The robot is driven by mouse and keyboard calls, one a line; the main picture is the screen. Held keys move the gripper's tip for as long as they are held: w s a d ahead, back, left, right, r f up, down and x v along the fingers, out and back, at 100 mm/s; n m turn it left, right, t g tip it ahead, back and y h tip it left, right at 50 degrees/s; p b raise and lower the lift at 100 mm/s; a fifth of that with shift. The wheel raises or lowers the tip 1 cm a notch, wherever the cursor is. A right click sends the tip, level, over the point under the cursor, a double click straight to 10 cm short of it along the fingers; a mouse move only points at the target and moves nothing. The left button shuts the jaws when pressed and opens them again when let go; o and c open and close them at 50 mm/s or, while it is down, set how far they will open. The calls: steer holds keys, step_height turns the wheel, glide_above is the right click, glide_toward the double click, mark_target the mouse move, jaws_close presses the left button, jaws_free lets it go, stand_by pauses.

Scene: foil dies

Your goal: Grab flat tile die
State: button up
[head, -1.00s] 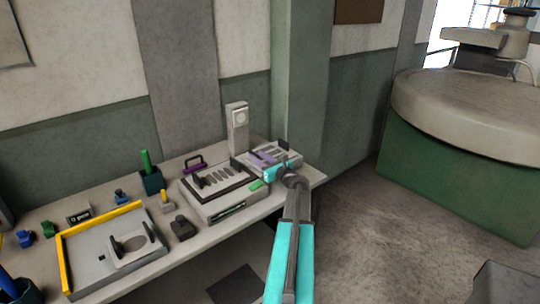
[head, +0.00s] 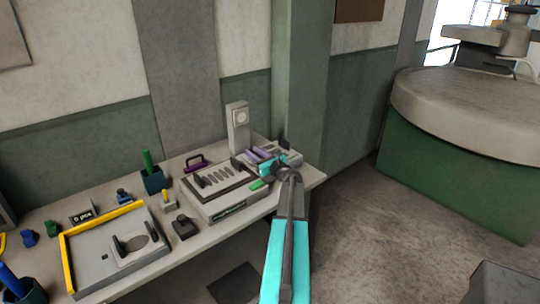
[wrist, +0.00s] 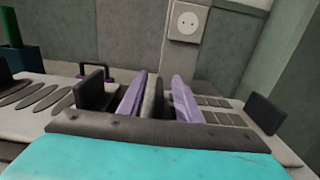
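My gripper (head: 261,156) is at the back right end of the bench. A thin beige and dark piece (wrist: 150,97) stands between these. I cannot tell which piece is the flat tile die.
A slotted grey rack (wrist: 222,112) lies behind and right of the purple pieces. A grey box with dark oval slots (head: 217,181) stands to the left. An upright socket post (head: 237,126) is behind. A yellow-edged tray (head: 100,264) is at front left; the wall is close behind.

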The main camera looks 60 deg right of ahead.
jaws_close()
steer(key=shift+r, duration=0.1)
stand_by(1.2)
